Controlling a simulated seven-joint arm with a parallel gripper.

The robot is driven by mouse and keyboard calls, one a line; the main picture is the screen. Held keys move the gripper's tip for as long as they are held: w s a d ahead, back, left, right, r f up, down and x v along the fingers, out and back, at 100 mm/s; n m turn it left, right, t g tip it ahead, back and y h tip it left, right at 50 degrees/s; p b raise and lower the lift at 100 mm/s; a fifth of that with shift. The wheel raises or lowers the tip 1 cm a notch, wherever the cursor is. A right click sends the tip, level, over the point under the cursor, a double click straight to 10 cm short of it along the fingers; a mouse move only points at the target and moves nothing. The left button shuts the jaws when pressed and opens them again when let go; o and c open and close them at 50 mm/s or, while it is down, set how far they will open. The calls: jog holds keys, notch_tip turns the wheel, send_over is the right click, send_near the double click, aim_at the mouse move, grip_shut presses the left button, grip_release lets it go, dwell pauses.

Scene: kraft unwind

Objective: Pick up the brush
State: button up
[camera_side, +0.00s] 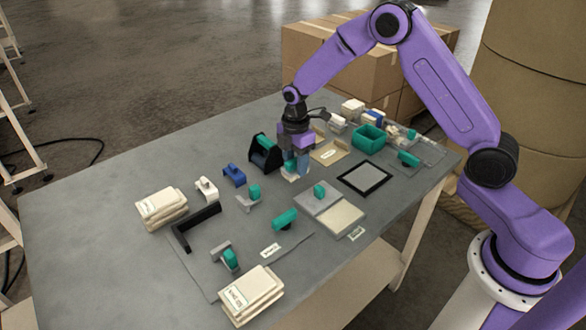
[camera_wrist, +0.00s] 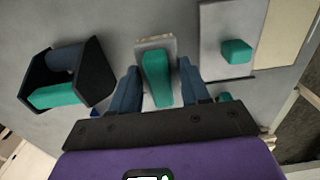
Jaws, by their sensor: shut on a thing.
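The brush (camera_wrist: 156,78), with a teal handle and a pale grey-white head, is between the two blue fingers of my gripper (camera_wrist: 158,88) in the wrist view. My gripper is shut on its handle. In the side view my gripper (camera_side: 297,163) points down at the middle of the table, with the pale end of the brush (camera_side: 291,178) showing just below the fingers. The fingers hide most of the handle there. I cannot tell whether the brush touches the table.
A black holder with a teal roll (camera_side: 264,153) stands close on the left. A black-framed pad (camera_side: 364,179), a teal bin (camera_side: 369,138) and a grey block with a teal knob (camera_side: 318,197) lie to the right and front. Pale stacks (camera_side: 161,208) sit left. The table's left end is clear.

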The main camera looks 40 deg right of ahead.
jog(key=s+d+r, duration=0.1)
jog(key=s+r, duration=0.7)
jog(key=s, duration=0.5)
jog(key=shift+d+r, duration=0.25)
jog(key=shift+r, duration=0.15)
jog(key=o, duration=0.3)
jog(key=shift+c, duration=0.7)
